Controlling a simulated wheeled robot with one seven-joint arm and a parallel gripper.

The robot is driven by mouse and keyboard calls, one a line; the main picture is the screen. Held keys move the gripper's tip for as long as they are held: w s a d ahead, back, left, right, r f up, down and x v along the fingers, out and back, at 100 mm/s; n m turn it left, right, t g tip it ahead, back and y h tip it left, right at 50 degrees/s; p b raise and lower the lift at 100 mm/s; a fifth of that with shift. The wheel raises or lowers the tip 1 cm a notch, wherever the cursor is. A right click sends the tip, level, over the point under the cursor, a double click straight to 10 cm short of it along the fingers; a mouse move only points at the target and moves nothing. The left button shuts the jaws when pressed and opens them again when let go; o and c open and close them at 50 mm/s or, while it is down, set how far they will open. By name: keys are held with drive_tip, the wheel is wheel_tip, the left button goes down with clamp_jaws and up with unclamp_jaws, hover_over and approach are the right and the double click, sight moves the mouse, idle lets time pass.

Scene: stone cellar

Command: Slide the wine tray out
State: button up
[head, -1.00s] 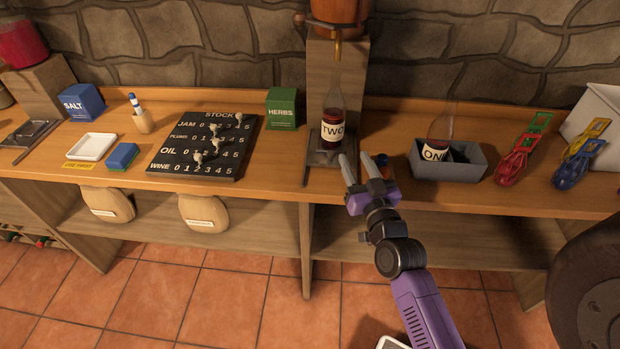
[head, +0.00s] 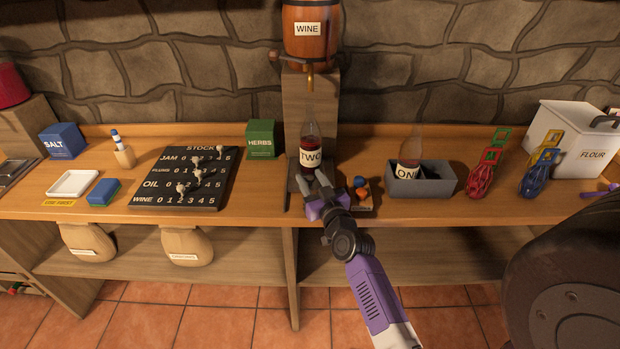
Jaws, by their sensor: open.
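The wine tray (head: 294,187), dark grey, lies on the bench at the foot of the wooden barrel stand. The bottle labelled TWO (head: 310,157), with dark red wine in it, stands upright above the tray under the barrel's spout (head: 310,83). My gripper (head: 311,177) is open, its two fingers pointing at the tray's front part, just before the bottle. The fingers and gripper body hide part of the tray, and I cannot tell whether they touch it. The barrel labelled WINE (head: 310,35) sits on top of the stand.
A small holder with blue and orange pieces (head: 360,188) is just right of my gripper. Further right is a grey bin (head: 432,184) with bottle ONE (head: 409,168) leaning in it. The stock board (head: 188,178) lies to the left. Some bare bench lies between board and tray.

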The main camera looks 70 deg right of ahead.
drive_tip(key=shift+w+d, duration=0.25)
drive_tip(key=shift+w, duration=0.05)
clamp_jaws()
idle(1.3)
